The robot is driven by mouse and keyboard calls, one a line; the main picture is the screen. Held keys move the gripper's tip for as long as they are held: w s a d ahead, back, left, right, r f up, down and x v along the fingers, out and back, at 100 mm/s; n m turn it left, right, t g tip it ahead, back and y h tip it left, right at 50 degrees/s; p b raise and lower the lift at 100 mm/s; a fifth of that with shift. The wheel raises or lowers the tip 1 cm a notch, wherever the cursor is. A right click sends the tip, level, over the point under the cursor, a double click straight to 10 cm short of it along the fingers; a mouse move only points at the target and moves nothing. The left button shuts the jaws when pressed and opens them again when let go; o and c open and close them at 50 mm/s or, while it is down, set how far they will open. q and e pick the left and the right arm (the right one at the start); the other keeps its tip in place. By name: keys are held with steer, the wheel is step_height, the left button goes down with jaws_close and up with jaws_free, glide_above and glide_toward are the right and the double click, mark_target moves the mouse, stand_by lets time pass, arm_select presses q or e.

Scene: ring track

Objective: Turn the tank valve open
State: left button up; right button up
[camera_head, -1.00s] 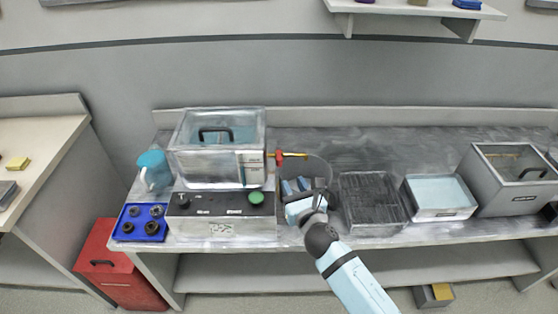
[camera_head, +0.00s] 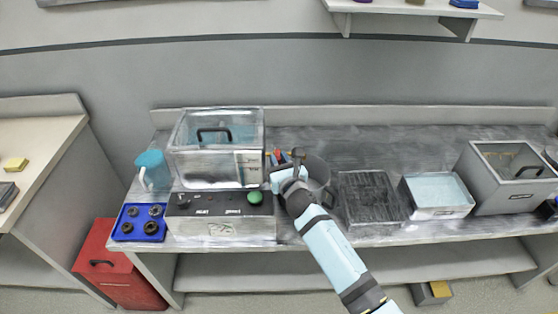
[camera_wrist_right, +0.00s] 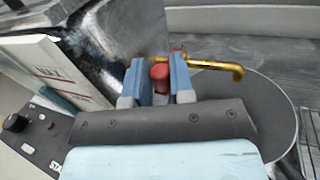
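The tank (camera_head: 215,148) is a clear box with a black handle on its lid, standing on a grey control box at the back left of the bench. Its red valve (camera_head: 270,158) is on the tank's right side, partly hidden by my gripper. In the right wrist view, the red valve handle (camera_wrist_right: 160,76) is between the two blue fingers of my right gripper (camera_wrist_right: 160,80), with a brass spout (camera_wrist_right: 215,66) behind to the right. I cannot tell whether the fingers press on the handle. My right gripper (camera_head: 281,160) is beside the tank. My left gripper is not in view.
The control box (camera_head: 220,228) has a green button (camera_head: 254,197) and a black knob. A blue jug (camera_head: 153,170) and a blue tray (camera_head: 140,222) of dark rings are left. A dark rack (camera_head: 370,198), a shallow water tray (camera_head: 436,195) and a grey bin (camera_head: 512,178) are right.

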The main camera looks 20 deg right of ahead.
jaws_close()
